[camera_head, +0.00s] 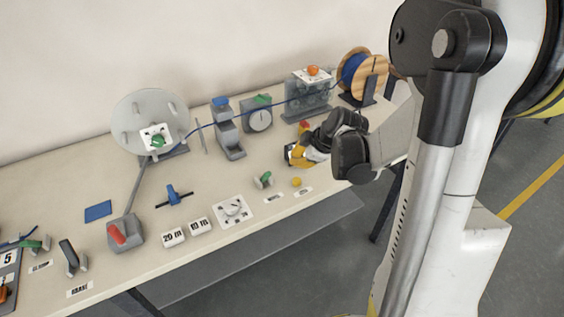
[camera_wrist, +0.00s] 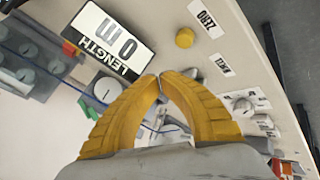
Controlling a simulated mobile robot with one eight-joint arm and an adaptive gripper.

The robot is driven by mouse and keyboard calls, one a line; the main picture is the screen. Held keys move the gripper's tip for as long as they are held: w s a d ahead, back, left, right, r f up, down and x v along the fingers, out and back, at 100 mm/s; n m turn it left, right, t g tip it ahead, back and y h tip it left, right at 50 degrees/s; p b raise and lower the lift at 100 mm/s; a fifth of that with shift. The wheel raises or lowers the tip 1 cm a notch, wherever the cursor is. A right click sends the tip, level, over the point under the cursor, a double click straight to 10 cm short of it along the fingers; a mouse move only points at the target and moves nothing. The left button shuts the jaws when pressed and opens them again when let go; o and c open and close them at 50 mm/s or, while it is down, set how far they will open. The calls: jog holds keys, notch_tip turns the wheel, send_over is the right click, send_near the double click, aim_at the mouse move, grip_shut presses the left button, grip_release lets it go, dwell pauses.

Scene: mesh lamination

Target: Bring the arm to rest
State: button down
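My gripper (camera_head: 297,155) is over the right part of the workbench (camera_head: 190,190), near its front edge, with my arm reaching in from the right. In the wrist view, the two yellow fingers of my gripper (camera_wrist: 160,77) curve together and their tips meet. Nothing shows held between them. A length display (camera_wrist: 108,40) reading "0 m" is just beyond the fingertips on the left in that view. In the head view my gripper and wrist hide most of what lies behind them.
Behind stand a dial gauge (camera_head: 260,116), a roller unit (camera_head: 307,98) and a wooden spool (camera_head: 363,76) with blue cable. Open floor (camera_head: 530,170) lies to the right.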

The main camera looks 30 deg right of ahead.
jog(key=s+a+r+m, duration=0.5)
jog(key=s+a, duration=0.2)
jog(key=s, duration=0.2)
jog(key=s+a+r+m+h, duration=0.1)
jog(key=s+a+r+m, duration=0.5)
jog(key=s+a, duration=0.2)
jog(key=shift+s+a+r+h, duration=0.25)
jog(key=shift+s+a+h, duration=0.05)
jog(key=shift+s, duration=0.75)
jog(key=shift+w+m, duration=0.1)
jog(key=shift+m, duration=0.2)
